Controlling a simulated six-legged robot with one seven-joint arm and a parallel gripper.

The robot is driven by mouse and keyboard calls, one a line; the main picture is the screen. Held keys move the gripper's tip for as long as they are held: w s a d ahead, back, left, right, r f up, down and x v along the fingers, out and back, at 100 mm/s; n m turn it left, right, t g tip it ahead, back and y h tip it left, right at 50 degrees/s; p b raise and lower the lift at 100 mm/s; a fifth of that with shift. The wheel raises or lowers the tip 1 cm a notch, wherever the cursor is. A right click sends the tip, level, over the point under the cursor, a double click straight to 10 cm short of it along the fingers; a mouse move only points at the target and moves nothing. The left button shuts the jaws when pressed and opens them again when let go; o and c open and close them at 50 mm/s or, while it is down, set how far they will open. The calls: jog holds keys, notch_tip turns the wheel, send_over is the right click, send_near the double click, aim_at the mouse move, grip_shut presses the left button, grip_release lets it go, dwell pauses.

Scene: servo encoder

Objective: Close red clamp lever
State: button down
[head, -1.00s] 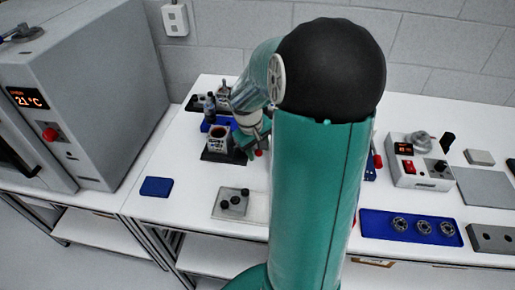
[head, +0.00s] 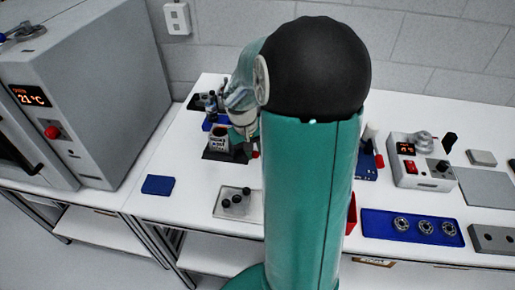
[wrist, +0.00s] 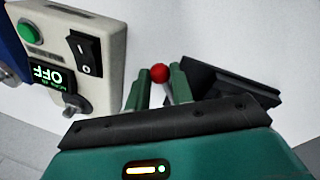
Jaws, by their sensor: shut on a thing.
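The red clamp lever shows as a red ball knob (wrist: 159,73) between the green fingertips of my gripper (wrist: 158,84) in the wrist view. My gripper is shut on the lever, and the fingers hide most of its shaft. In the head view the red knob (head: 256,154) is small, at the right side of a black fixture (head: 216,155) that carries a round part with a printed label (head: 219,139). My arm hides much of the gripper there. A black plate (wrist: 225,88) lies just right of the fingers in the wrist view.
A pale control box (wrist: 100,45) with a green button, black rocker switch and OFF display stands left of the fingers. In the head view, a plate with black knobs (head: 222,210), a blue pad (head: 158,185) and a blue tray (head: 375,232) lie on the white bench.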

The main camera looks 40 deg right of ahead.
jog(key=a+m, duration=0.1)
jog(key=m, duration=0.1)
jog(key=w+a+m, duration=0.1)
jog(key=m, duration=0.1)
jog(key=shift+w+a+g, duration=0.15)
jog(key=shift+g, duration=0.15)
jog(key=shift+w+a+m+y, duration=0.2)
jog(key=shift+w+m, duration=0.05)
jog(key=shift+m, duration=0.35)
jog(key=shift+w+a+m+y, duration=0.2)
jog(key=shift+m, duration=0.4)
jog(key=c, duration=1.2)
grip_release()
jog(key=shift+c, duration=0.2)
